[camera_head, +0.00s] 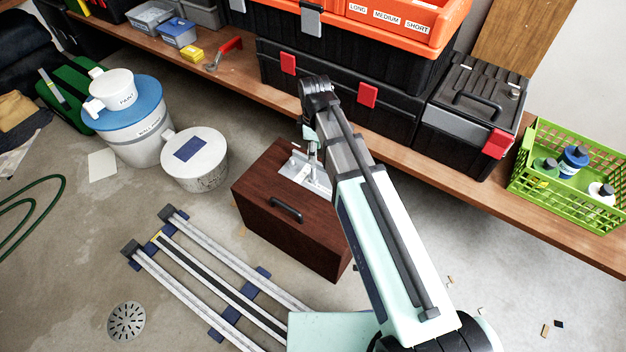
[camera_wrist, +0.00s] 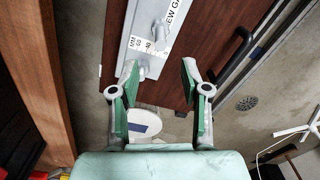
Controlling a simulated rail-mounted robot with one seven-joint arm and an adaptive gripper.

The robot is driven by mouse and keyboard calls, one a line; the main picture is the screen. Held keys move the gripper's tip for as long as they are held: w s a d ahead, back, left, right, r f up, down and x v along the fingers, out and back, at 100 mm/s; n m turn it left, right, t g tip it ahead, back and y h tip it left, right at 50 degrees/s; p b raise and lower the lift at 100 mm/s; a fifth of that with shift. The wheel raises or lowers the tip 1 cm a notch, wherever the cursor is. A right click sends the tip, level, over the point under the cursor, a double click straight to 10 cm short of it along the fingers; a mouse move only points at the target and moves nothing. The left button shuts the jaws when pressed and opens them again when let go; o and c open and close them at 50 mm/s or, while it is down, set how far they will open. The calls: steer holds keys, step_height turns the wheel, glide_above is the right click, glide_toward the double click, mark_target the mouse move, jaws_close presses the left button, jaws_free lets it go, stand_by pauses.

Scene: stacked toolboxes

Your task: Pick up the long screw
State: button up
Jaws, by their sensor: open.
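A pale grey plate marked as a screw gauge (camera_wrist: 137,20) lies on top of a dark brown wooden box (camera_wrist: 190,15). One grey screw-like piece (camera_wrist: 159,32) stands on the plate, and another (camera_wrist: 143,70) is at its near end. I cannot tell which is the long screw. In the head view the gauge plate (camera_head: 300,172) shows on the brown box (camera_head: 275,235), partly hidden by my arm. My gripper (camera_wrist: 159,72) is open above the plate's near end, its two green-padded fingers spread either side. Nothing is held between them.
Behind the box is a wooden shelf (camera_head: 560,215) with black toolboxes, an orange tray (camera_head: 400,20) labelled LONG, MEDIUM and SHORT, and a green basket (camera_head: 530,175). A white bucket (camera_head: 195,175) stands left of the box. Metal rails (camera_head: 190,290) lie on the floor in front.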

steer(key=b, duration=0.2)
glide_above(313, 178)
steer(key=f, duration=0.4)
steer(key=w+f, duration=0.1)
steer(key=f, duration=0.2)
steer(key=shift+d, duration=0.2)
steer(key=shift+a+f+b, duration=0.15)
steer(key=shift+f+b, duration=1.45)
steer(key=shift+f, duration=1)
steer(key=shift+r, duration=0.1)
jaws_close()
